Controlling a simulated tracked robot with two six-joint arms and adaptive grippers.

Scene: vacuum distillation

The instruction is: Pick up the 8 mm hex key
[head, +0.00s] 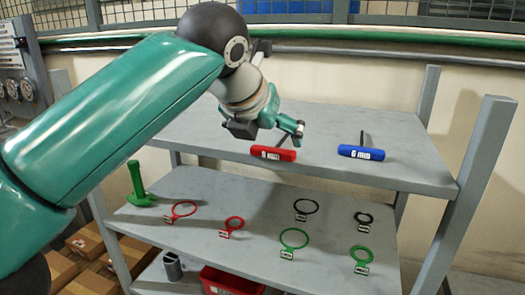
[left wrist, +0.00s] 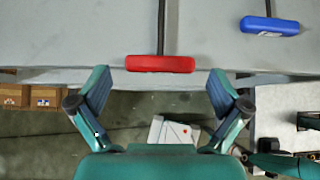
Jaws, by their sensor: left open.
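The red-handled hex key (head: 273,153) lies on the top shelf with its handle at the front edge. The first character of its label is hard to read; "mm" follows. In the left wrist view its red handle (left wrist: 160,63) lies crosswise, with the dark shaft pointing away over the shelf. My left gripper (head: 292,129) is open and empty, close to the red handle and partly in front of the shaft in the head view. In the left wrist view the handle is just beyond and between the open fingertips (left wrist: 160,76), apart from them.
A blue hex key (head: 361,153) marked 6 mm lies to the right on the same top shelf (head: 400,130). The lower shelf (head: 200,245) holds several red, green and black rings and a green tool (head: 137,185). A red bin (head: 228,283) is below. Uprights stand at the shelf's sides.

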